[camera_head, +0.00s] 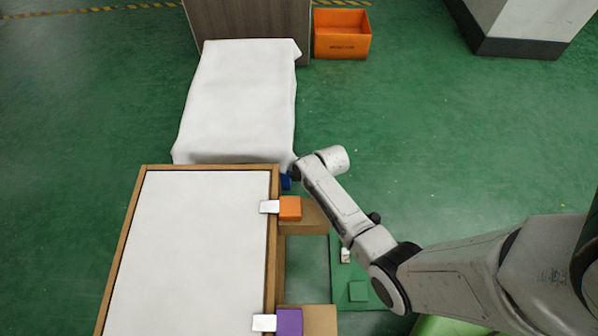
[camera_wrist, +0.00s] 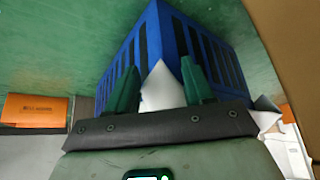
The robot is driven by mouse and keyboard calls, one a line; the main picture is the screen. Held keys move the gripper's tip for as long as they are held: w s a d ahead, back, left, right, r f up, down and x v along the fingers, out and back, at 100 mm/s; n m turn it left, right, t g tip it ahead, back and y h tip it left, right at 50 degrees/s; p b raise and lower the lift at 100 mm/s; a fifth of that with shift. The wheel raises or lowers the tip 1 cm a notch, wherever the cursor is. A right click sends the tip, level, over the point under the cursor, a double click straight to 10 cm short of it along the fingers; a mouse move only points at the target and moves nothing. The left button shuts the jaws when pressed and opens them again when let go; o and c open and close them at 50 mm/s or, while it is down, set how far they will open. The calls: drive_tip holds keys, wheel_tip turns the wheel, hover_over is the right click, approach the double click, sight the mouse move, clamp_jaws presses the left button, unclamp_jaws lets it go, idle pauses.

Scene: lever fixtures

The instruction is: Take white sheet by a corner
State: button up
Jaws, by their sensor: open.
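A white sheet (camera_head: 240,95) lies draped with hanging edges over something in the upper middle of the head view. In the wrist view, a pointed white corner (camera_wrist: 161,86) of cloth shows between the two green fingers of my gripper (camera_wrist: 158,68). The fingers are open and stand on either side of the corner; I cannot tell whether they touch it. In the head view my arm ends by the sheet's near right corner, and its fingers are hidden there. More white cloth (camera_wrist: 265,112) shows right of the gripper.
A slatted blue crate (camera_wrist: 180,38) stands just beyond the fingers. A wooden frame (camera_head: 123,240) around a white surface is nearer, with an orange block (camera_head: 290,208) and a purple block (camera_head: 289,322) at its right edge. An orange bin (camera_head: 342,44) stands behind.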

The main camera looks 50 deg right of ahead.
clamp_jaws()
idle(0.9)
